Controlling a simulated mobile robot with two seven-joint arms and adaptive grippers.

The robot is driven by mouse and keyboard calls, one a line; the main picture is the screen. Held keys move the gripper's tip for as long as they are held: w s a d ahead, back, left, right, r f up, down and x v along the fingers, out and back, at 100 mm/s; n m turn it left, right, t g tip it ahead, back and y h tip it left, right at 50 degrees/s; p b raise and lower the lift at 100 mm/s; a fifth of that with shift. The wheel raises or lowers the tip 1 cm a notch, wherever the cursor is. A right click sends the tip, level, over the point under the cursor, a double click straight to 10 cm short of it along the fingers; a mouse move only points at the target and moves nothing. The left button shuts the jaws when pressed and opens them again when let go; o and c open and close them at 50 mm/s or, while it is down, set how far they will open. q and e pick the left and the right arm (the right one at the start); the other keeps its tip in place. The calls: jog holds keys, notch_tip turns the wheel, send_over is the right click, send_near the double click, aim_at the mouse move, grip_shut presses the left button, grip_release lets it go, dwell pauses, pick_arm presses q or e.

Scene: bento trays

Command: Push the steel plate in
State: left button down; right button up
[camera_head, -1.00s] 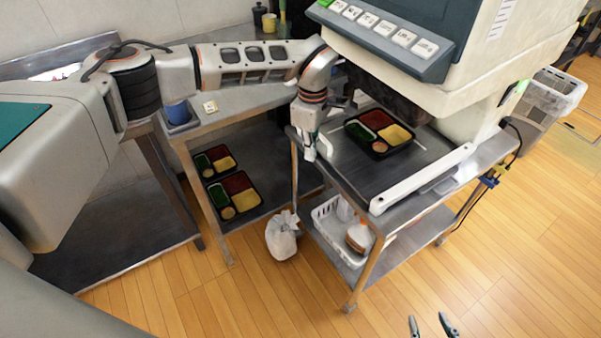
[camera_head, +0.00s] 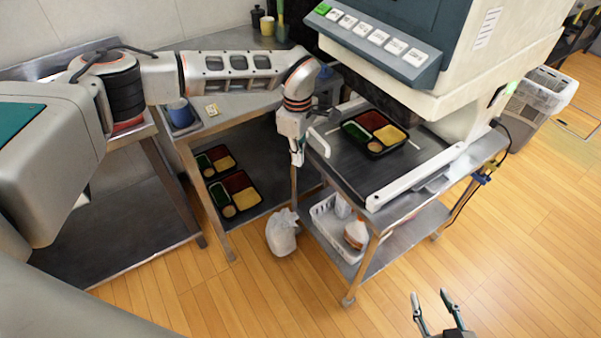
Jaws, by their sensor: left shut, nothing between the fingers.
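The dark steel plate (camera_head: 352,172) lies under the large machine, on top of a metal cart, with white bars along its sides. My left gripper (camera_head: 297,160) is shut and empty, pointing down just left of the plate's near left corner. A small gap seems to separate them, but contact is hard to judge. My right gripper (camera_head: 432,303) is open and empty at the bottom edge, over the floor and far from the plate.
The machine body (camera_head: 450,85) overhangs the plate. Two more bento trays lie on the lower shelf (camera_head: 275,185) at left. A white basket (camera_head: 325,220) and a plastic bag (camera_head: 282,232) are below. The front floor is clear.

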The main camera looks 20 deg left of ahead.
pick_arm(q)
notch_tip(320, 180, up, 7)
jog(key=p, duration=0.3)
jog(key=shift+f+p, duration=0.15)
jog(key=shift+p, duration=0.25)
pick_arm(e)
jog(key=shift+t, duration=0.3)
jog(key=r, duration=0.3)
jog(key=w+r, duration=0.1)
jog(key=r, duration=0.1)
jog(key=shift+w+r, duration=0.15)
jog(key=shift+r, duration=0.25)
